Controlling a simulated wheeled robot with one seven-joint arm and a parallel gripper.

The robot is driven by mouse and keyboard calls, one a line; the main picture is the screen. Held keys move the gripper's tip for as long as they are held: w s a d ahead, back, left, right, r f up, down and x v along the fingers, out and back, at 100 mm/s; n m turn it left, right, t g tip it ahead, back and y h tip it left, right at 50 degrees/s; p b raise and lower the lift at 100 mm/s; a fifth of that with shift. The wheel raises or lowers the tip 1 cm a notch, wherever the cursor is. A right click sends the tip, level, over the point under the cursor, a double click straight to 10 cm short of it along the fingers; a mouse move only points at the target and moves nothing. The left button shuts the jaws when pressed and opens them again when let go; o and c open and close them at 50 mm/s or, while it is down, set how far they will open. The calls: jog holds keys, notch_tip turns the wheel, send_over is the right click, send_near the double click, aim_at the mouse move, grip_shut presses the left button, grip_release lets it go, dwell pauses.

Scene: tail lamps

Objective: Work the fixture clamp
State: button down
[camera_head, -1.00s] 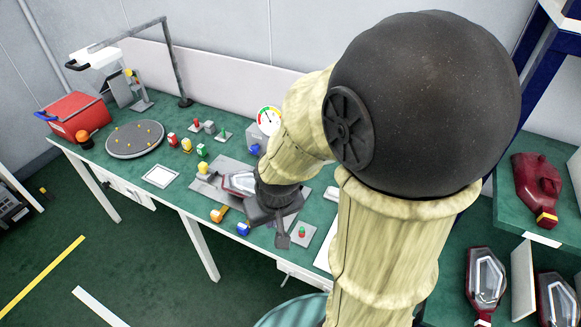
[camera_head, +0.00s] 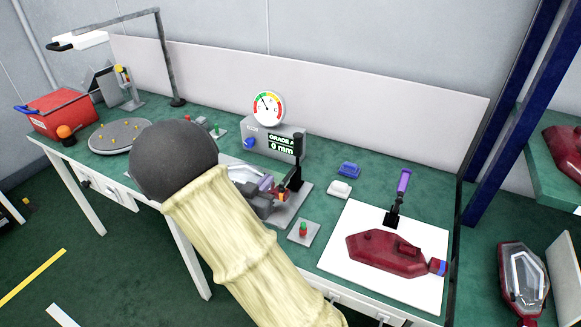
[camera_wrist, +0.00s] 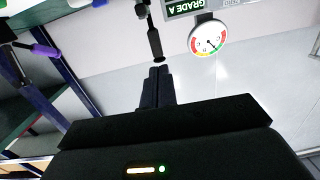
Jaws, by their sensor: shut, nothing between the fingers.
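The fixture clamp's black lever (camera_head: 298,148) stands upright on the grey fixture plate (camera_head: 296,207), with a small orange-red part at its foot. In the wrist view the lever's black handle (camera_wrist: 154,42) shows upside down, just beyond my fingertips. My gripper (camera_wrist: 160,70) is shut and empty, and looks apart from the handle. In the head view my arm hides much of my gripper beside the fixture. A tail lamp (camera_head: 243,173) in the fixture shows only partly behind my arm.
A display box (camera_head: 262,142) with a round gauge (camera_head: 267,107) stands behind the fixture. A red-button pad (camera_head: 303,232) is in front. To the right, a purple-handled clamp (camera_head: 403,182) and red lamp housing (camera_head: 372,254) are on a white mat (camera_head: 340,270).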

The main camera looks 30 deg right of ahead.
aim_at(295, 147)
jog(key=shift+s+r+h, duration=0.1)
jog(key=shift+s+h, duration=0.15)
jog(key=shift+h, duration=0.25)
jog(key=shift+d, duration=0.1)
jog(key=p+x, duration=0.1)
jog(key=x, duration=1.3)
jog(key=shift+w+r+p, duration=0.1)
jog(key=shift+w+p, duration=0.05)
jog(key=shift+p, duration=0.15)
